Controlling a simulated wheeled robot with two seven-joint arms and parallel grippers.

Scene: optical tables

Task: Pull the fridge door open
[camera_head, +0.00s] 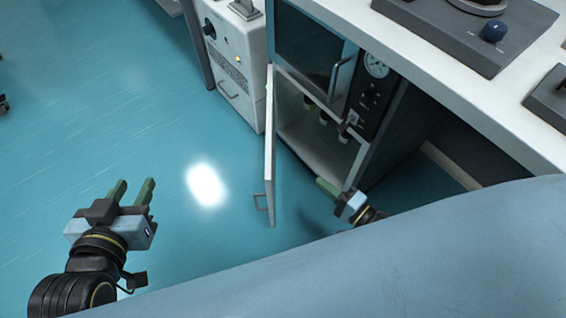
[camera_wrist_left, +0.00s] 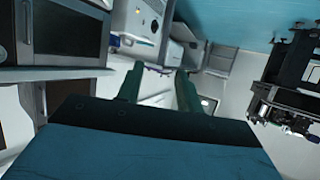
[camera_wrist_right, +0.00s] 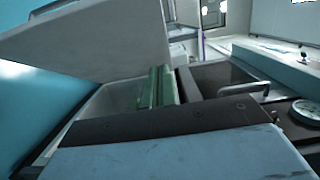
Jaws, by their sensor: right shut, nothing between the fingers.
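The fridge door (camera_head: 270,150) is a white panel standing swung out from the lower compartment (camera_head: 315,135) under the bench, so its inside shows. Its small handle (camera_head: 261,202) is on the outer face near the free edge. My right gripper (camera_head: 326,187) is shut and empty, to the right of the door on its inner side, in front of the opening. In the right wrist view its green fingers (camera_wrist_right: 160,87) are together, with a pale panel, likely the door (camera_wrist_right: 95,45), to the left. My left gripper (camera_head: 133,190) is open and empty over the floor, left of the door and apart from it.
Several small bottles (camera_head: 323,117) stand inside the compartment. An upper dark-fronted door (camera_head: 305,50) with a bar handle and a gauge panel (camera_head: 372,90) are above and beside it. A white box unit (camera_head: 235,60) stands left.

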